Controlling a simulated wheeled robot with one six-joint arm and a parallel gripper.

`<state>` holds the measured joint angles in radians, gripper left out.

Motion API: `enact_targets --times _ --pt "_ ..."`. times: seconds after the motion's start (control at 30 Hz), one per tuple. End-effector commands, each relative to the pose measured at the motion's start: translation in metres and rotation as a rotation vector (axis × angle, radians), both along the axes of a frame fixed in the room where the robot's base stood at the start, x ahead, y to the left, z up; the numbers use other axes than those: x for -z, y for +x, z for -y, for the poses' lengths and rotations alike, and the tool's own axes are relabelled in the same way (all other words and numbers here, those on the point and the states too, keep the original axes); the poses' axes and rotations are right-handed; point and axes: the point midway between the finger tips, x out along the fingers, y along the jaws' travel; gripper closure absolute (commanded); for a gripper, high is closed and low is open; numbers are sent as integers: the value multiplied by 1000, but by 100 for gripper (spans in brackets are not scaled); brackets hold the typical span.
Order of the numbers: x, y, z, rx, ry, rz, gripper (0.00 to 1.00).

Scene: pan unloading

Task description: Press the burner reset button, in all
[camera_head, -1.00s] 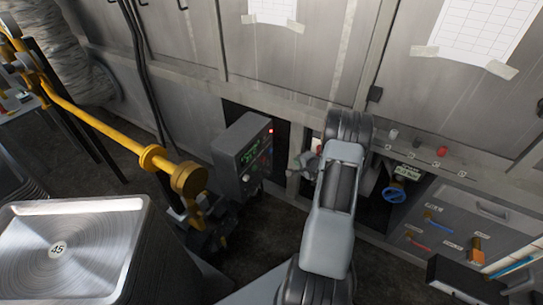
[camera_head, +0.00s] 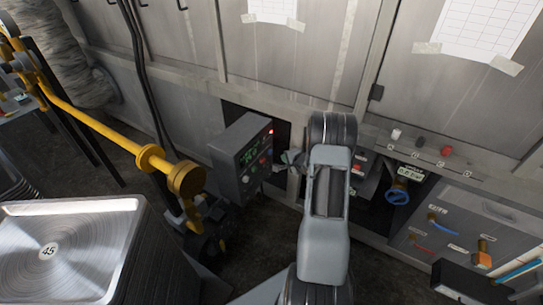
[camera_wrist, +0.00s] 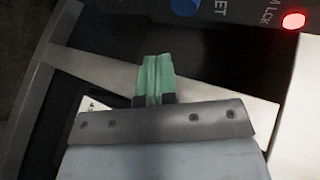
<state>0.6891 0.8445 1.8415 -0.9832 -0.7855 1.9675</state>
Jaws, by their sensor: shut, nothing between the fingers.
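The grey burner control box (camera_head: 228,160) stands left of my arm in the head view, with a green display and a lit red lamp on its face. In the wrist view, a blue button (camera_wrist: 185,6) is cut off by the top edge, beside lettering ending in "ET". A lit red lamp (camera_wrist: 293,20) is right of it, by lettering that reads "M LCK". My gripper (camera_wrist: 152,68) has green fingertips closed together with nothing between them. Its tips appear below the blue button and apart from it. In the head view my gripper (camera_head: 285,159) is close to the right side of the box.
A yellow pipe (camera_head: 110,132) runs at the left, ending near the box. A stack of metal pans (camera_head: 75,240) fills the lower left. A panel with coloured knobs and a blue valve wheel (camera_head: 397,194) lies right of my arm. A grey cabinet wall stands behind.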

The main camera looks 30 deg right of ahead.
Motion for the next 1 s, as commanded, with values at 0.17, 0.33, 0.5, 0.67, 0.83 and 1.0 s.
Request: enact_targets --times 0.17,0.33,0.5,0.67,0.83,1.0 --pt "-1 15 -8 -1 0 0 100" --pt "-1 23 -12 0 -1 0 100" --pt "0 26 -14 0 0 0 100" --pt "0 26 -14 1 0 0 100" --pt "0 26 -14 0 0 0 100" --pt "0 26 -14 0 0 0 100"
